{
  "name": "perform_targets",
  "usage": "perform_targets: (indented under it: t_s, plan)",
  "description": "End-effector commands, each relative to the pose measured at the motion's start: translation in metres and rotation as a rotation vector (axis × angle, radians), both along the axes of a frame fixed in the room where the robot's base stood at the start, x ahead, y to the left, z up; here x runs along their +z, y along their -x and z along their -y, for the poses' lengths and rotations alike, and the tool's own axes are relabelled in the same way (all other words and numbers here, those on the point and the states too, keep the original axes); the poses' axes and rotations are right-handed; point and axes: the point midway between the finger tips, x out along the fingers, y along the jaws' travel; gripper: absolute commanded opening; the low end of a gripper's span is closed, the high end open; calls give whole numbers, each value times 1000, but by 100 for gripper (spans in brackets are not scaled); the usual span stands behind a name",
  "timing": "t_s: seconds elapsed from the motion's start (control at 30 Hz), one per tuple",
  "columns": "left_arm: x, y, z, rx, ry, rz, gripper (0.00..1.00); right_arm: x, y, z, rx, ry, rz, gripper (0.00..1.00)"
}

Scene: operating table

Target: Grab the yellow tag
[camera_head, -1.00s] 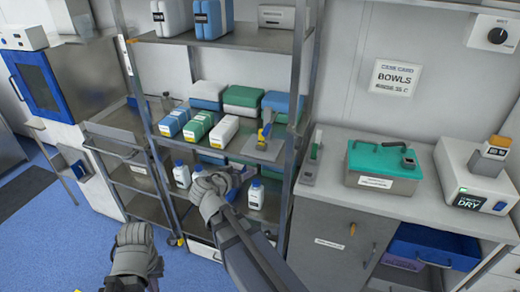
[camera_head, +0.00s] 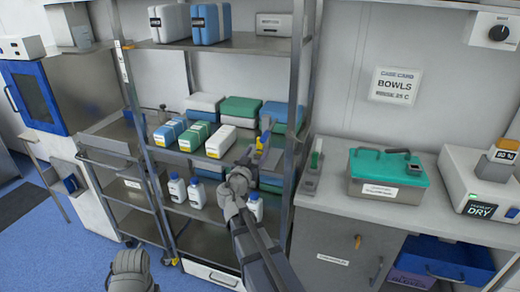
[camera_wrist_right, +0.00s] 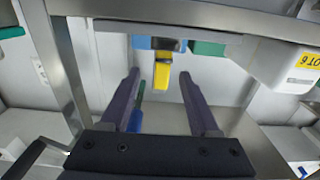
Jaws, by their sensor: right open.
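The yellow tag (camera_head: 260,144) is at the front right of the middle rack shelf, with a blue part just above it. In the right wrist view the yellow tag (camera_wrist_right: 162,74) hangs below a dark clip, ahead of and between my fingers. My right gripper (camera_head: 258,158) is close in front of the tag and partly covers that area in the head view. In the wrist view the right gripper (camera_wrist_right: 159,84) is open, with nothing between its fingers. A grey part of my left arm shows at the lower left; its gripper is out of view.
The rack's right upright (camera_head: 298,100) stands just right of the tag. White, green and blue boxes (camera_head: 198,135) fill the shelf to the left. White bottles (camera_head: 197,192) stand below. A counter on the right holds a green-lidded box (camera_head: 386,170).

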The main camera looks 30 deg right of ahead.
Motion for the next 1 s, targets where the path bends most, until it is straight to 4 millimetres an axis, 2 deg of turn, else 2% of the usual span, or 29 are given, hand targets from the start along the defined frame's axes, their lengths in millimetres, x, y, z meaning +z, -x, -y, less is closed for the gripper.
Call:
perform_targets:
  t_s: [0.17,0.43,0.7,1.0]
  plan:
    - [0,0,0,0,0,0,0,0,-9,7,-1,0,0,62]
    - [0,0,0,0,0,0,0,0,-35,34,0,-1,-1,62]
    - [0,0,0,0,0,0,0,0,-36,36,0,-1,-1,61]
    - [0,0,0,0,0,0,0,0,-36,36,1,-1,-1,28]
